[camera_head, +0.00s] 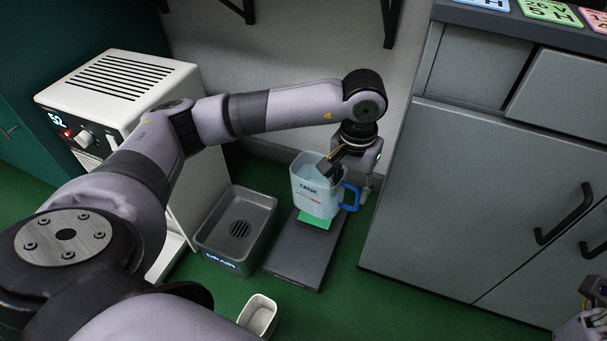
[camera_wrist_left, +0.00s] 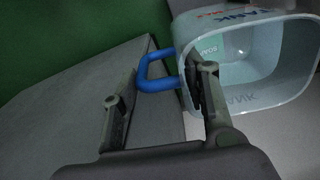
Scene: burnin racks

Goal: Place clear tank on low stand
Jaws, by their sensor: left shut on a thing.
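The clear tank (camera_head: 316,193) is a pale, see-through open-topped jug with a blue handle (camera_head: 350,196). It stands roughly upright over the green patch (camera_head: 316,219) on the dark low stand (camera_head: 299,260). I cannot tell whether its base touches. My left gripper (camera_head: 335,166) is at the tank's handle side and shut on it. In the left wrist view, the blue handle (camera_wrist_left: 156,74) lies between the fingers (camera_wrist_left: 160,100), and the tank (camera_wrist_left: 245,60) shows at the right. My right gripper (camera_head: 592,310) is partly visible at the lower right; its jaws are unclear.
A grey drain tray (camera_head: 210,240) lies left of the stand. A white machine (camera_head: 125,85) with a lit display stands farther left. Grey cabinets (camera_head: 470,190) rise close on the right. A small white container (camera_head: 258,314) is at the front on green floor.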

